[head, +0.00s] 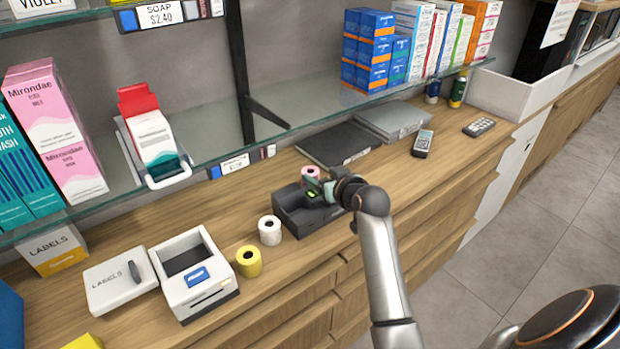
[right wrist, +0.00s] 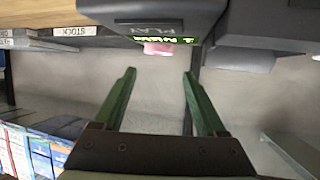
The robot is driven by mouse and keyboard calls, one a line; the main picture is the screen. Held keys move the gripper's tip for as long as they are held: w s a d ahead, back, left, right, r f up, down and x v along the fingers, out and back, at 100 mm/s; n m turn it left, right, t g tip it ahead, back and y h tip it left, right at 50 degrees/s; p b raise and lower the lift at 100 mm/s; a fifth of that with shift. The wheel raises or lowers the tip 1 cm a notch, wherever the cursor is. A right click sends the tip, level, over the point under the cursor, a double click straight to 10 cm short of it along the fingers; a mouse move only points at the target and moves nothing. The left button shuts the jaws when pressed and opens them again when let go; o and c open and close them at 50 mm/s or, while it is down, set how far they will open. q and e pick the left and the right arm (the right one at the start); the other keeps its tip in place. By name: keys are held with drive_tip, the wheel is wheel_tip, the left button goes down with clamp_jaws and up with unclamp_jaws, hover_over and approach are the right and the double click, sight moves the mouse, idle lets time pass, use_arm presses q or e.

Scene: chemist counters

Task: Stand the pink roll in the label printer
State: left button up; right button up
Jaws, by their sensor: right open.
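The pink roll (head: 311,173) shows at the back of a dark device (head: 310,222). I cannot tell whether it stands in the device or behind it. Part of the pink roll (right wrist: 158,48) also shows past the device's edge in the right wrist view. My right gripper (head: 322,190) is over the dark device, close to the roll; its green fingers (right wrist: 160,95) are apart with nothing between them. The white label printer (head: 213,292) stands open at the left, with an empty-looking bay. Its lid (head: 118,282), marked LABELS, lies beside it. My left gripper is not in view.
A white roll (head: 270,230) and a yellow roll (head: 249,261) stand between the printer and the dark device. A glass shelf (head: 215,138) with boxes overhangs the back of the counter. A phone-like handset (head: 422,144) lies to the right.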

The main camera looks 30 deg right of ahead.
sight(311, 171)
drive_tip(key=shift+s+f+x, duration=0.1)
drive_tip(key=shift+f+x, duration=0.1)
drive_tip(key=shift+x, duration=1.45)
drive_tip(key=shift+s+f+x, duration=0.1)
drive_tip(key=shift+f+x, duration=0.1)
drive_tip(key=shift+x, duration=1.4)
drive_tip(key=shift+d, duration=0.15)
clamp_jaws()
